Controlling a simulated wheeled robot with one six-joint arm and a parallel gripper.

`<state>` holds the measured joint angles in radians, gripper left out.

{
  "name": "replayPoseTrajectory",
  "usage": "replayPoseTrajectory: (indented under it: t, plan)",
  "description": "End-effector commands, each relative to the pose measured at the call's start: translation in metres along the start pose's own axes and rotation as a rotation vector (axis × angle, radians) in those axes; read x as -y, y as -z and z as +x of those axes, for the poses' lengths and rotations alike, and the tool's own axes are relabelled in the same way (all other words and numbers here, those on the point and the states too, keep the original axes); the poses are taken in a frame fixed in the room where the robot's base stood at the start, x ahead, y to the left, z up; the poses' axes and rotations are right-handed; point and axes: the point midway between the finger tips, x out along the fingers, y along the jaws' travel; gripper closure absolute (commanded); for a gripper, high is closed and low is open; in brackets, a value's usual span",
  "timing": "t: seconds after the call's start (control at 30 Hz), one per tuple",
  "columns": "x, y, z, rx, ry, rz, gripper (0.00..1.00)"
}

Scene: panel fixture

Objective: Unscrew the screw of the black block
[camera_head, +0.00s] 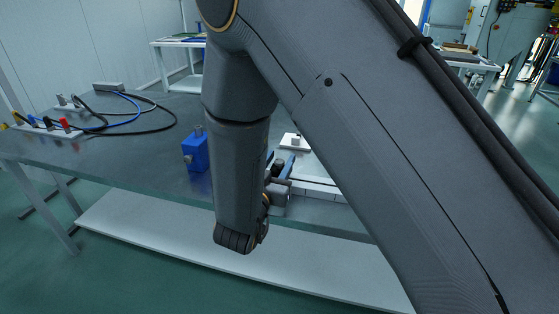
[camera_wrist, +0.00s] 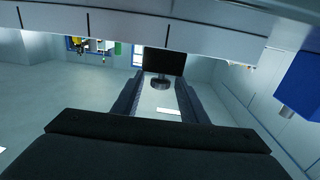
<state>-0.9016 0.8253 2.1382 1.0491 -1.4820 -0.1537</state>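The black block (camera_wrist: 163,61) is in the upper middle of the wrist view, past my fingertips. Its screw (camera_wrist: 158,84), a round dark grey head, projects from the block toward the lower part of the picture. My gripper (camera_wrist: 157,88) is open, one finger on each side of the screw in the picture. I cannot tell whether either finger touches it. In the head view my arm hides most of the gripper, and the black block cannot be made out clearly there.
A blue block (camera_head: 195,153) with metal knobs stands on the table (camera_head: 130,165), left of my arm; it also shows in the wrist view (camera_wrist: 300,88). A white panel (camera_head: 322,170) lies right of my wrist. Cables and connectors (camera_head: 120,110) lie at the table's far left.

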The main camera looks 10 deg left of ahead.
Motion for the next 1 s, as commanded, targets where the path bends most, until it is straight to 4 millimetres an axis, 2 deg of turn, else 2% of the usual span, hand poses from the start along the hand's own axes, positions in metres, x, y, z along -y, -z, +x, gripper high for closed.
replayPoseTrajectory:
  t: [0.2,0.43,0.77,1.0]
  plan:
    - [-0.0002,-0.0002,0.0003,0.0,0.0,0.0,0.63]
    - [-0.0003,-0.0003,0.0002,0.001,0.0,0.0,1.0]
    - [-0.0016,-0.0006,0.0001,0.002,0.051,-0.003,1.0]
    - [-0.0028,-0.0009,0.0008,0.003,0.198,-0.003,1.0]
